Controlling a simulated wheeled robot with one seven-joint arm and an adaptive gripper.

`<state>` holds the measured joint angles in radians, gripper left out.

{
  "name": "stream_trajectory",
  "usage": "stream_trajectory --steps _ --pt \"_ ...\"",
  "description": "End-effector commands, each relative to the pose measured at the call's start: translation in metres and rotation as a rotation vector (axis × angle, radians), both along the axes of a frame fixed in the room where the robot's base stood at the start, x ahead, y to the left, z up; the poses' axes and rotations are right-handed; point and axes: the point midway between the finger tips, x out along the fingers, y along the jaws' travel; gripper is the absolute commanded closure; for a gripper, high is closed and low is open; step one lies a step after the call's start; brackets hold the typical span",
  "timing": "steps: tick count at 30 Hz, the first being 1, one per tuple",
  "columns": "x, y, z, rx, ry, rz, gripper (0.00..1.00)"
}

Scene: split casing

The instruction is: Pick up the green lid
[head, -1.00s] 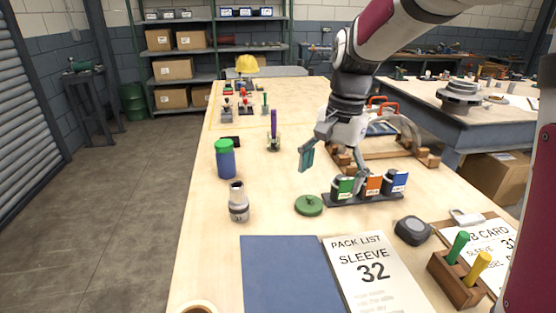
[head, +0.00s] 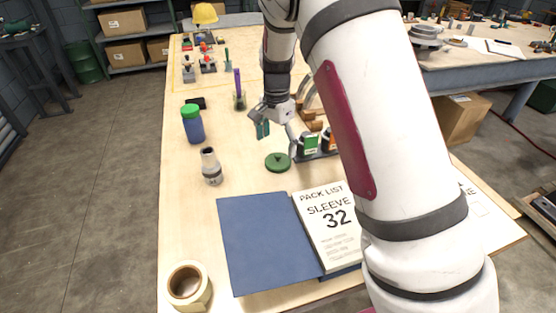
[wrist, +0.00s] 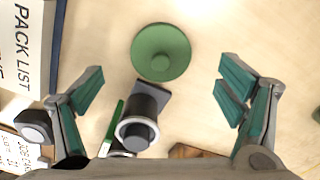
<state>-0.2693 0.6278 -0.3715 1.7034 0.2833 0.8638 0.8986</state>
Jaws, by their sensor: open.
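The green lid (head: 278,162) lies flat on the wooden table, a round disc with a small knob on top. In the wrist view the green lid (wrist: 160,52) shows whole, ahead of and between the fingers. My gripper (head: 277,130) is open and empty above the table, just behind the lid in the head view. In the wrist view my gripper (wrist: 160,92) has its green-padded fingers spread wide. The fingers do not touch the lid.
A dark rack with a green-labelled container (head: 309,143) stands close beside the lid; my arm hides part of it. A grey bottle (head: 211,167), a blue jar with green cap (head: 192,125), a blue folder (head: 265,240) and a tape roll (head: 188,284) are nearby.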

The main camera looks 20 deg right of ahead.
Motion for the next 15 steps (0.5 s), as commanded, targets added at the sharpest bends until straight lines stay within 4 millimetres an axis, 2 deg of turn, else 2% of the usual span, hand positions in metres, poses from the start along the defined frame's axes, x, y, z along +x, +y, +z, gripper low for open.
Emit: stream_trajectory --steps 5,15 --pt "0.000 0.000 -0.010 0.001 0.000 -0.001 0.12" --pt "0.000 0.001 -0.053 0.000 0.001 -0.001 0.12"
